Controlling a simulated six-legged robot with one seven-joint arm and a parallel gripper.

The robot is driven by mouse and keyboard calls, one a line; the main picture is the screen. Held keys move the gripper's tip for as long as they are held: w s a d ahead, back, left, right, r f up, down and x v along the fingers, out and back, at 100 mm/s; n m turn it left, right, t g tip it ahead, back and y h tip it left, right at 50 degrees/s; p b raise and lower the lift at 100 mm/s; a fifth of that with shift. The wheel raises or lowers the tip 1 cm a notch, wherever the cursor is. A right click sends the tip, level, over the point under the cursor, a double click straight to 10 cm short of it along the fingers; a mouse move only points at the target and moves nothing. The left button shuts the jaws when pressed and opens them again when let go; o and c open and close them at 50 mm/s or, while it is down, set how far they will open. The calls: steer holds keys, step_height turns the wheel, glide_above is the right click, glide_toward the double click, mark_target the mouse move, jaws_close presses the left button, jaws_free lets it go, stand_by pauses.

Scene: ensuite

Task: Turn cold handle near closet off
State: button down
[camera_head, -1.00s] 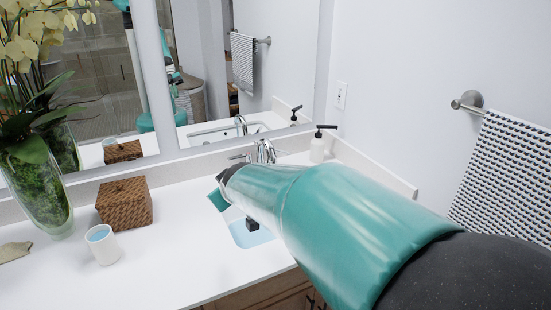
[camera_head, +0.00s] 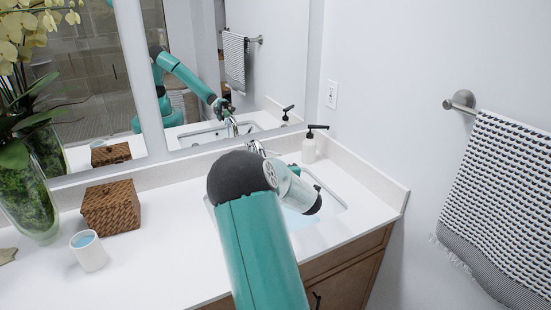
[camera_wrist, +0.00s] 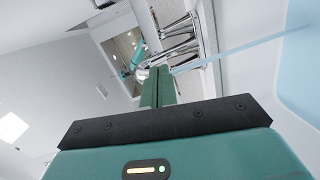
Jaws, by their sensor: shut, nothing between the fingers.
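The chrome faucet (camera_head: 257,148) stands behind the sink basin (camera_head: 335,200), partly covered by my arm in the head view. In the wrist view the faucet's chrome parts (camera_wrist: 180,45) show just beyond my fingertips. I cannot tell which part is the cold handle, or whether my fingers touch it. A thin pale-blue stream (camera_wrist: 225,52) runs from the faucet toward the basin. My gripper (camera_wrist: 158,74) is shut and empty, its teal fingers together. In the head view my arm hides most of the gripper.
A white soap dispenser (camera_head: 309,147) with a black pump stands right of the faucet. A wicker box (camera_head: 111,207), a white cup (camera_head: 89,251) and an orchid vase (camera_head: 28,195) stand on the left counter. A mirror (camera_head: 265,60) is behind, a towel (camera_head: 500,190) at right.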

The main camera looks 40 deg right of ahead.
steer(key=s+d+x, duration=0.1)
steer(key=d+x, duration=0.1)
steer(key=x, duration=1)
steer(key=shift+w+d+f, duration=0.15)
steer(key=shift+d+f, duration=0.05)
steer(key=shift+d, duration=0.2)
